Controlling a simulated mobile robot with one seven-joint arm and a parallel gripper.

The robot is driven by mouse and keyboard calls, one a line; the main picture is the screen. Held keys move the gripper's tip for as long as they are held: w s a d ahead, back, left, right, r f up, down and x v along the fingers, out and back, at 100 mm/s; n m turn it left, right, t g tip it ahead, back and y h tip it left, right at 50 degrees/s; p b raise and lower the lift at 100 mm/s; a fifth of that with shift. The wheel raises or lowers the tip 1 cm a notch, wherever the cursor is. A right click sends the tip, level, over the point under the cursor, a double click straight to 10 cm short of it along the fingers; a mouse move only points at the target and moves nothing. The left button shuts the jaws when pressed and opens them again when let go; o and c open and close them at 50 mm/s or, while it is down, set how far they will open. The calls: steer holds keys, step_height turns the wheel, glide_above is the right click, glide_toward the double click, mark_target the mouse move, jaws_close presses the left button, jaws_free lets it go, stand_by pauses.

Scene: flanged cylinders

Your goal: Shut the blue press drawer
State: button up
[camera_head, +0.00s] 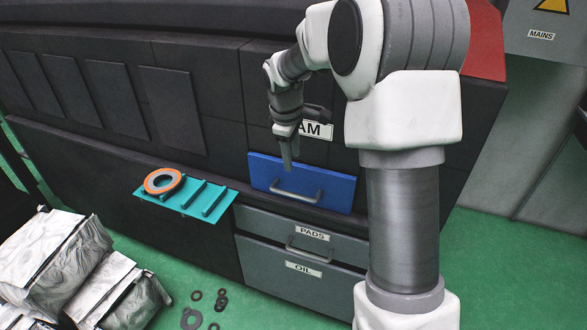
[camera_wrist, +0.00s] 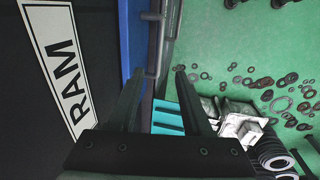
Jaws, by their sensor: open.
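The blue press drawer (camera_head: 338,190) sits in the dark machine front below the RAM label, with a grey bar handle (camera_head: 296,194) across its face. Its front seems to stand slightly proud of the machine; how far it is out I cannot tell. In the wrist view the blue front (camera_wrist: 126,42) shows as a narrow strip beside the black panel, with the handle (camera_wrist: 160,42) just past the fingertips. My gripper (camera_head: 289,166) points down in front of the drawer, just above the handle. In the wrist view the fingers (camera_wrist: 161,75) are apart with nothing between them.
A teal ribbed shelf (camera_head: 222,207) with an orange-and-grey ring (camera_head: 163,181) juts out left of the drawer. Grey PADS (camera_head: 335,243) and OIL (camera_head: 285,272) drawers lie below. Wrapped silver blocks (camera_head: 50,265) and loose black rings (camera_head: 191,319) are on the green floor at lower left.

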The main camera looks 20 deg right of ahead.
steer(key=shift+s+a+r, duration=0.15)
steer(key=shift+r, duration=0.95)
